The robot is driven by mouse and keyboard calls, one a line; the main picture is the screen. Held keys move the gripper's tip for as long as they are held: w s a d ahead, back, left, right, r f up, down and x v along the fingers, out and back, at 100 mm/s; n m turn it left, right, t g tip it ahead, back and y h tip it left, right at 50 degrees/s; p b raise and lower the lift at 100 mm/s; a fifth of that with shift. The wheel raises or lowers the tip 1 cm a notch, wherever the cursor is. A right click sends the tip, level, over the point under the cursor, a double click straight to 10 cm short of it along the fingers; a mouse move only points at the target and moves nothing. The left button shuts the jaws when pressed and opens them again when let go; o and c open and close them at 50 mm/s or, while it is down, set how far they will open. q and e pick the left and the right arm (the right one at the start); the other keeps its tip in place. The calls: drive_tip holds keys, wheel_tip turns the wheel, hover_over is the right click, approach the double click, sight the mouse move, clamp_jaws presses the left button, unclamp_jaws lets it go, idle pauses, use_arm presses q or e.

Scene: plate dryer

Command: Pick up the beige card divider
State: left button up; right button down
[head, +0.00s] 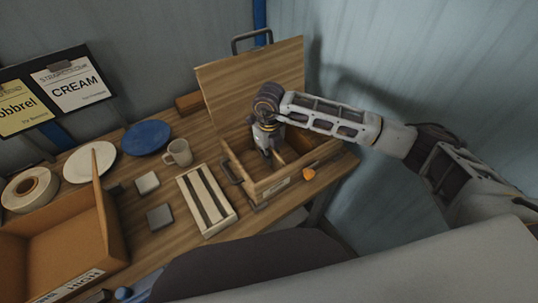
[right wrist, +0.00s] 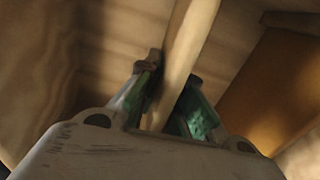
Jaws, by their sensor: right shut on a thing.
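My right gripper (head: 267,151) reaches down into the open wooden box (head: 264,190) at the right of the table. In the right wrist view its fingers (right wrist: 172,98) are shut on the upright beige card divider (right wrist: 190,45), one finger on each side of it. The divider still stands between the box walls; its lower part is hidden. In the head view the gripper and arm cover most of it. My left gripper is not in view.
The box's raised lid (head: 235,85) stands behind my right gripper. A mug (head: 179,152), a striped tray (head: 206,200), a blue plate (head: 147,137) and a white plate (head: 89,162) lie to the left. An open carton (head: 60,235) is at the front left.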

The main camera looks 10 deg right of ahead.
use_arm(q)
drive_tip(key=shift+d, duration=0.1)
